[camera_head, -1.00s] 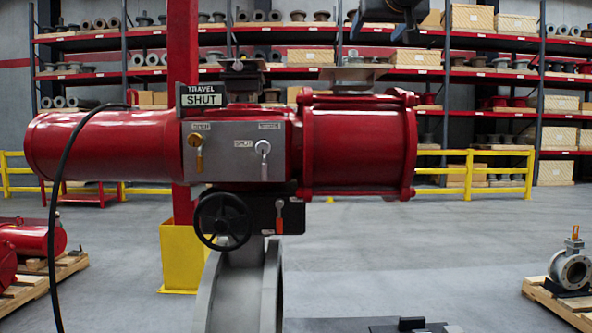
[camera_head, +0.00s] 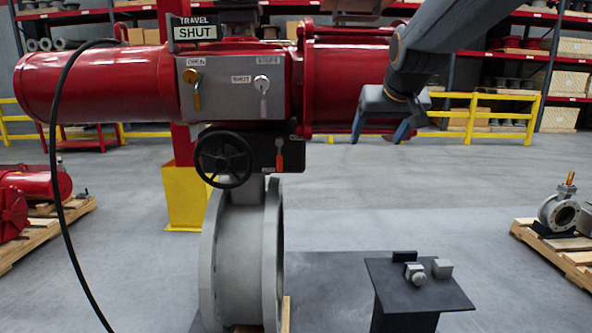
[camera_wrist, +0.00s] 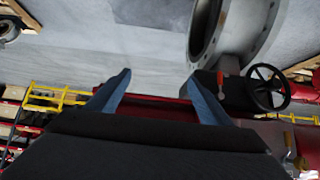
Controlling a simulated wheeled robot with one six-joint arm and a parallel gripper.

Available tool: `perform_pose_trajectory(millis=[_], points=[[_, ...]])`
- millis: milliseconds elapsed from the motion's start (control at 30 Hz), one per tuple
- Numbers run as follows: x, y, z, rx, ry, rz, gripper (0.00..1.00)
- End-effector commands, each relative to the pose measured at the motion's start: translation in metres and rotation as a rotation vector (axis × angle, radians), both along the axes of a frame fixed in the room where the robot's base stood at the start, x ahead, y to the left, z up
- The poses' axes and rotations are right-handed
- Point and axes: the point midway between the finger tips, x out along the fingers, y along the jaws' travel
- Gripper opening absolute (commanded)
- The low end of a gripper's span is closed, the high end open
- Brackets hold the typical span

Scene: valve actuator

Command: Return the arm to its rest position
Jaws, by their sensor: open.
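My gripper (camera_head: 380,132) hangs in the head view at the right end of the red valve actuator (camera_head: 95,85), in front of its cylinder. Its two blue fingers are spread apart and nothing is between them. The wrist view shows the same open fingers of my gripper (camera_wrist: 158,95). The actuator carries a sign reading TRAVEL SHUT (camera_head: 199,30), a grey panel with a brass key (camera_head: 193,88) and a silver key (camera_head: 262,88), and a black handwheel (camera_head: 224,159). The handwheel also shows in the wrist view (camera_wrist: 268,88). An orange-red lever (camera_head: 280,152) is beside it.
A dark stand (camera_head: 415,292) with small metal fittings (camera_head: 416,272) is at the lower right. Pallets stand at left (camera_head: 40,235) and right (camera_head: 560,250). A black cable (camera_head: 52,180) hangs at left.

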Motion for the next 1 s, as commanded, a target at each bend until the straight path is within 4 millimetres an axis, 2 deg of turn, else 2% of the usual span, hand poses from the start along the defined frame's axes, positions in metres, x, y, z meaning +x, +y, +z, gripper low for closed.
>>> perform_pose_trajectory(millis=[33,167,200,267,300,400,500,600,700,800,1000], points=[[-0.017,0.000,-0.034,0.000,0.068,0.000,0.73],[-0.065,0.000,-0.110,0.002,0.232,0.000,0.73],[-0.083,0.000,-0.132,0.002,0.284,0.000,0.73],[-0.110,0.000,-0.164,0.003,0.360,-0.001,0.73],[-0.130,0.001,-0.184,0.002,0.412,-0.001,0.73],[-0.181,0.001,-0.227,0.003,0.536,-0.001,0.73],[-0.229,0.001,-0.260,0.004,0.644,-0.001,0.73],[-0.266,0.001,-0.281,0.004,0.725,-0.003,0.73],[-0.290,0.001,-0.292,0.004,0.775,-0.002,0.73],[-0.300,0.001,-0.297,0.004,0.796,-0.002,0.73],[-0.302,0.001,-0.297,0.004,0.798,-0.002,0.73]])
